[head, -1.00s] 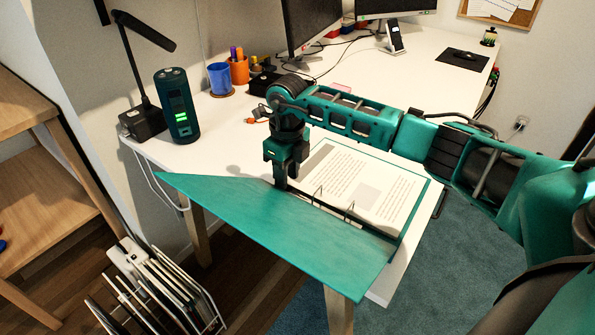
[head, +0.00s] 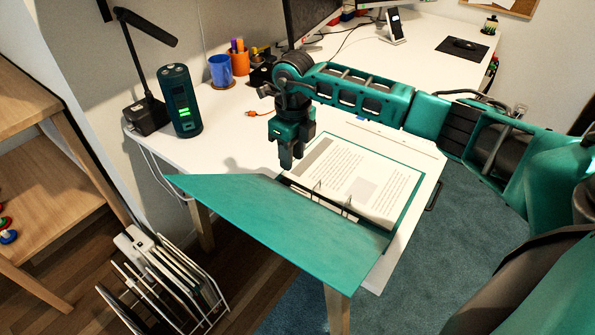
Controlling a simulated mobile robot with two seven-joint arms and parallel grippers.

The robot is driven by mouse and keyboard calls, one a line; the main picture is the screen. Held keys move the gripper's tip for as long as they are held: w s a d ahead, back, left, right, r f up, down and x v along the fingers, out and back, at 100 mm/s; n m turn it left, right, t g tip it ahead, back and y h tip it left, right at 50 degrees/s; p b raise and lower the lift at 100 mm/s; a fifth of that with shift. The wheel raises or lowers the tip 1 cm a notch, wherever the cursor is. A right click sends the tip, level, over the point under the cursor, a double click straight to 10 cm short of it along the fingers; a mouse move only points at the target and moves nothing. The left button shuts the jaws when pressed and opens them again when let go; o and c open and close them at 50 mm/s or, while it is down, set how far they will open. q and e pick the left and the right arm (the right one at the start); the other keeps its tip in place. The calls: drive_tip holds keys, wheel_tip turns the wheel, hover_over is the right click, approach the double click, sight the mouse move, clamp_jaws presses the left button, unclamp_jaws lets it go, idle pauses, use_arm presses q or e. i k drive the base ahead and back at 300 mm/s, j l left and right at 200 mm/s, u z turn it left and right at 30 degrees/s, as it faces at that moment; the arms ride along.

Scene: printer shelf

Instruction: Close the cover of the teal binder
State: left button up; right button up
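The teal binder (head: 285,233) lies open on the white desk. Its teal cover extends to the left and front, past the desk's edge. Printed pages (head: 360,180) lie on its right side, and metal rings show along the spine. My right gripper (head: 287,166) points down above the desk, near the upper left corner of the pages, behind the cover. Its fingers look close together and hold nothing that I can see. It appears apart from the cover. My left gripper is not in view.
A dark green cylinder (head: 181,101) with green lights and a black lamp (head: 150,90) stand on the desk's left. A blue cup (head: 221,71) and an orange pen cup (head: 238,61) stand behind. A file rack (head: 170,278) is on the floor at lower left.

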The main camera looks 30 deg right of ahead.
sight(340, 252)
drive_tip(key=k+l, duration=0.3)
drive_tip(key=k, duration=0.15)
drive_tip(key=k+l, duration=0.3)
drive_tip(key=k, duration=0.2)
